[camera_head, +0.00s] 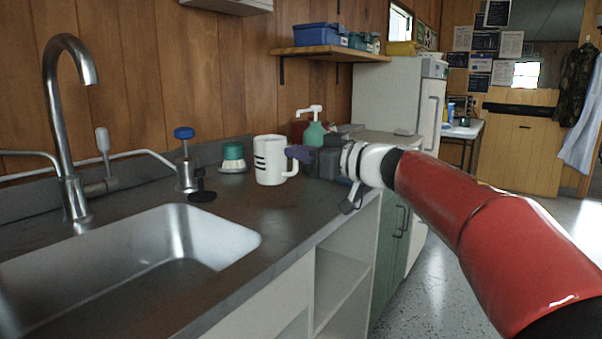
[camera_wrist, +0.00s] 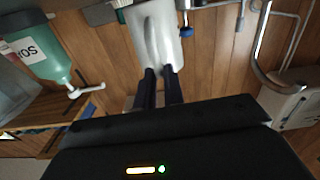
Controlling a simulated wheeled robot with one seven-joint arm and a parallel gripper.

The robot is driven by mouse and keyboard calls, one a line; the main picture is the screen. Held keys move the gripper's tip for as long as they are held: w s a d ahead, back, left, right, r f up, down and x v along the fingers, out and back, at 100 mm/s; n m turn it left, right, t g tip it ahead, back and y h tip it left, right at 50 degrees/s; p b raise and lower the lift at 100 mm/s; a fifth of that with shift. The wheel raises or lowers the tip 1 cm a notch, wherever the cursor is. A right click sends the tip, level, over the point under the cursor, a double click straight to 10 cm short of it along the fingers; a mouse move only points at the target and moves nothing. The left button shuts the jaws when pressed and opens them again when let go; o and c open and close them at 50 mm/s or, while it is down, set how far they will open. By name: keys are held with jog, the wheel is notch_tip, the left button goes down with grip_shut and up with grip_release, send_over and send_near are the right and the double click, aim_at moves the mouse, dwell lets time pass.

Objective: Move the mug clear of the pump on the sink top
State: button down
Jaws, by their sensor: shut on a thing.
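The white mug (camera_head: 268,162) with dark stripes is upright over the sink top (camera_head: 235,208), right of the basin. I cannot tell whether its base touches the surface. My gripper (camera_head: 296,153) comes from the right and is shut on the mug's handle side. In the wrist view the dark fingers (camera_wrist: 160,76) meet the mug (camera_wrist: 160,30). The pump (camera_head: 314,130), a green bottle with a white nozzle, stands behind and right of the mug, partly hidden by my gripper. It shows at left in the wrist view (camera_wrist: 46,45), apart from the mug.
Left of the mug are a green-topped pot (camera_head: 233,158) and a blue-knobbed valve (camera_head: 185,160). The tap (camera_head: 65,130) and basin (camera_head: 160,245) lie further left. A red item shows behind the pump. The counter in front of the mug is clear.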

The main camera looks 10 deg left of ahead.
jog(key=shift+f+b, duration=0.35)
jog(key=shift+f, duration=1.15)
jog(key=c, duration=1.5)
grip_release()
jog(key=shift+f, duration=0.15)
jog(key=shift+d, duration=0.1)
jog(key=v, duration=1.2)
